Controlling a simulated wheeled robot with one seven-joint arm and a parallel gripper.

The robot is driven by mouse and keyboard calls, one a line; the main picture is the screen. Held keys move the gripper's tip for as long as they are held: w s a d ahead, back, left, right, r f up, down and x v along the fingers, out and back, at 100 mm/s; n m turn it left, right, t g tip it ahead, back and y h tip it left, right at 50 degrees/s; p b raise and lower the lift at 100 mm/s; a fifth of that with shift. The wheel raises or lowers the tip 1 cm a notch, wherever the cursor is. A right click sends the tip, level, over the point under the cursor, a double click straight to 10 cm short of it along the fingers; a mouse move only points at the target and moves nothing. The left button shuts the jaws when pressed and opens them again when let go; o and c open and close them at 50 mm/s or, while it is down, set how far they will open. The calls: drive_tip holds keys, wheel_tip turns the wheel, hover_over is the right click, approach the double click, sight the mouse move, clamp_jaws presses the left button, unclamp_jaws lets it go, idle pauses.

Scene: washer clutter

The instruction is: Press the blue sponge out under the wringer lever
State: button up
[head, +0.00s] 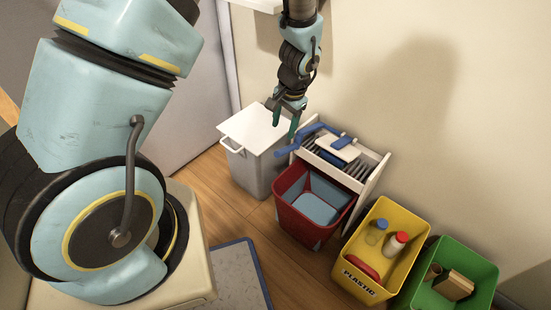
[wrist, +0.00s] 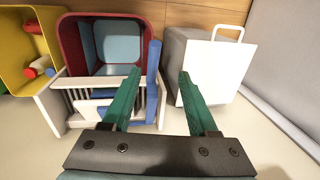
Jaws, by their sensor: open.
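My gripper (head: 284,128) is open, with green fingers pointing down near the handle end of the blue wringer lever (head: 303,139). In the wrist view the lever (wrist: 153,70) shows between the fingertips of my gripper (wrist: 159,74), nearer the left finger; I cannot tell whether they touch. The wringer (head: 371,184) is a white frame with grey slats and a white press plate (head: 338,147). A blue piece (head: 333,158), perhaps the blue sponge, shows at the plate's lower edge, mostly hidden. The red bucket (head: 293,218) stands before the wringer, with a pale blue surface inside.
A grey bin with a white lid (head: 258,127) stands close left of the wringer. A yellow bin (head: 355,290) with bottles and a green bin (head: 478,272) with a brown block stand to the right. A wall is behind. Wooden floor shows in front.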

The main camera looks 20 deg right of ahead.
sight(283, 150)
drive_tip(key=shift+m, duration=0.3)
drive_tip(key=f, duration=0.4)
drive_tip(key=w+f+b, duration=0.1)
drive_tip(key=f, duration=0.7)
drive_tip(key=shift+w+d+f, duration=0.25)
drive_tip(key=shift+f, duration=0.1)
drive_tip(key=shift+c, duration=0.2)
clamp_jaws()
idle(0.4)
